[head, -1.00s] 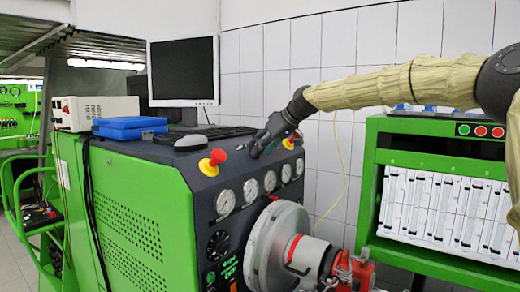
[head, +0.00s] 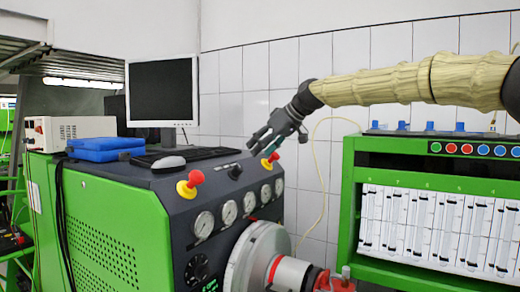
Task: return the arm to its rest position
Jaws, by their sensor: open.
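My gripper (head: 262,147) is at the end of my arm, which reaches in from the right edge under a tan cover. The gripper is open and empty, with its fingers pointing down and left. It appears in front of the tiled wall, near the top right edge of the green testbench (head: 112,222). A red and yellow knob (head: 270,160) shows just below the fingers. I cannot tell how far the fingers are from it.
A second red and yellow knob (head: 190,184), several gauges (head: 229,212) and a round metal housing (head: 258,256) are on the testbench. A monitor (head: 162,90), keyboard (head: 190,154) and blue case (head: 104,148) stand on top. A green rack of tubes (head: 440,225) stands right.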

